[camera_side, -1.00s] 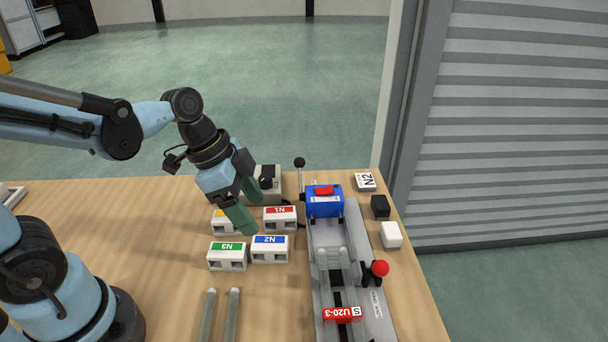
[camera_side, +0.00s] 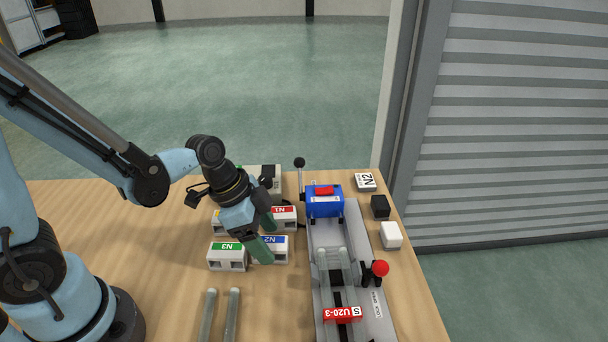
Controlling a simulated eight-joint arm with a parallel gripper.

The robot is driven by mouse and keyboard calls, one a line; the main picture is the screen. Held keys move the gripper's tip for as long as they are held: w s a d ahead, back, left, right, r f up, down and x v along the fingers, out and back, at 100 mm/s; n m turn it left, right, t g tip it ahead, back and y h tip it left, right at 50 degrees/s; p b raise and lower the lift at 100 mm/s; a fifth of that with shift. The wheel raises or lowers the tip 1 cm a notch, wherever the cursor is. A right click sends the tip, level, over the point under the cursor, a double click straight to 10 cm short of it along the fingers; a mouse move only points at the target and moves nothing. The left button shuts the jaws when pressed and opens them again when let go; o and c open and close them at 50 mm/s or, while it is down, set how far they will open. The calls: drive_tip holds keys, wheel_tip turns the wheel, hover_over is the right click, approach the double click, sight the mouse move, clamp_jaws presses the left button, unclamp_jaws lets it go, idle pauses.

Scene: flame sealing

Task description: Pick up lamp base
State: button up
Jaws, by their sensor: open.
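Several white lamp bases with coloured tops stand in a cluster on the wooden table. The green one marked N3 (camera_side: 227,258) is at front left, and the blue one marked N2 (camera_side: 281,246) is at front right, partly covered by my gripper. I cannot tell whether the fingers touch the base.
A grey fixture (camera_side: 356,290) with a blue block (camera_side: 324,202), a red-knobbed lever (camera_side: 380,268) and a red U20-3 label is right of the bases. Two glass-like tubes (camera_side: 231,312) lie in front. A white N2 tile (camera_side: 366,182), a black cube (camera_side: 380,206) and a white cube (camera_side: 391,235) line the right edge.

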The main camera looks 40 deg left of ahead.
drive_tip(key=shift+x, duration=1.1)
drive_tip(key=c, duration=1.1)
drive_tip(key=shift+r, duration=0.2)
